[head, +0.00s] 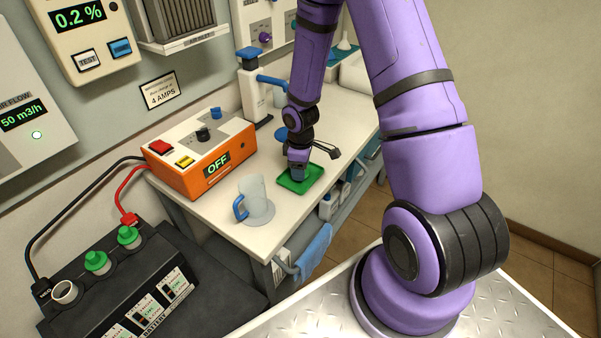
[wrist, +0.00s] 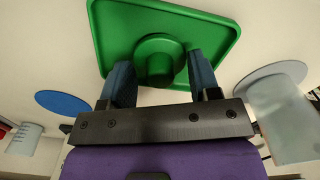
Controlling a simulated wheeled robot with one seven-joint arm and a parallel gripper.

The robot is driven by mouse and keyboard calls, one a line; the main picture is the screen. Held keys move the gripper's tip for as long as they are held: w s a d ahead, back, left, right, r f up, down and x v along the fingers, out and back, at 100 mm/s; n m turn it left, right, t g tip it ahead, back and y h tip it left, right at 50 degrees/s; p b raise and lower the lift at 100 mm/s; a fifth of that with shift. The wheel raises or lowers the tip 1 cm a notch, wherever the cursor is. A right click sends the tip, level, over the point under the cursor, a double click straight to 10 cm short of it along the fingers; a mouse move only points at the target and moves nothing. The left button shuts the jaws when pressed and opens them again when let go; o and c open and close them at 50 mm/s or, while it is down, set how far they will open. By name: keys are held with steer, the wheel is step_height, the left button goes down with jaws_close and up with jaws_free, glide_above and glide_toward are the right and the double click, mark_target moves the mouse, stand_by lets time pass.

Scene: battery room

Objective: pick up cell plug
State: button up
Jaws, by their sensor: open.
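A green cell plug (wrist: 158,62) with a wide round flange lies on a shallow green tray (wrist: 222,35) in the wrist view. The tray also shows on the bench in the head view (head: 314,176); there my gripper hides the plug. My gripper (wrist: 161,72) is open, with its blue fingers on either side of the plug's narrower part. I cannot tell whether they touch it. In the head view my gripper (head: 298,174) is low over the tray. The battery (head: 150,308) at lower left has two green plugs (head: 96,262) (head: 129,237) and one uncapped white-rimmed opening (head: 64,292).
A clear mug with a blue handle (head: 257,200) stands left of the tray. An orange charger reading OFF (head: 205,150) and a blue-topped bottle (head: 252,85) stand behind. A blue cloth (head: 314,252) hangs at the bench front. Some bare bench lies around the tray.

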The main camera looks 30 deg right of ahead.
steer(key=c, duration=1)
steer(key=shift+r, duration=0.15)
